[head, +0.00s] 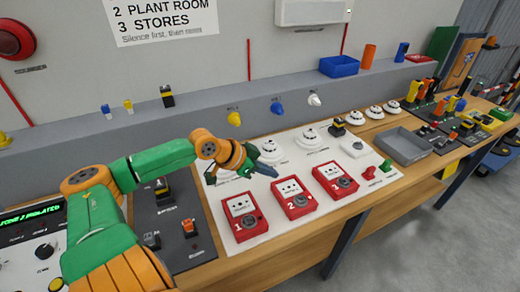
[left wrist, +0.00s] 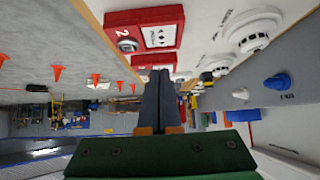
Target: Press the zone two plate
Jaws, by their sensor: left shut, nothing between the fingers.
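Three red call points stand in a row on the white board (head: 255,240). The zone two call point (head: 293,198) is the middle one, marked 2, with a white plate (head: 290,187) on its face. It also shows at the top of the left wrist view (left wrist: 145,30). Zone one (head: 244,216) is to its left and zone three (head: 335,180) to its right. My left gripper (head: 270,171) is shut and empty, above the board behind the zone one and two call points, apart from the plate. Its shut fingers show in the left wrist view (left wrist: 158,90). My right gripper is not in view.
White round detectors (head: 270,150) sit behind the call points. A panel at the left has a green display (head: 30,216) reading "ZONE 2 ISOLATED". A dark switch board (head: 175,225) is beside it. A grey tray (head: 405,146) lies to the right.

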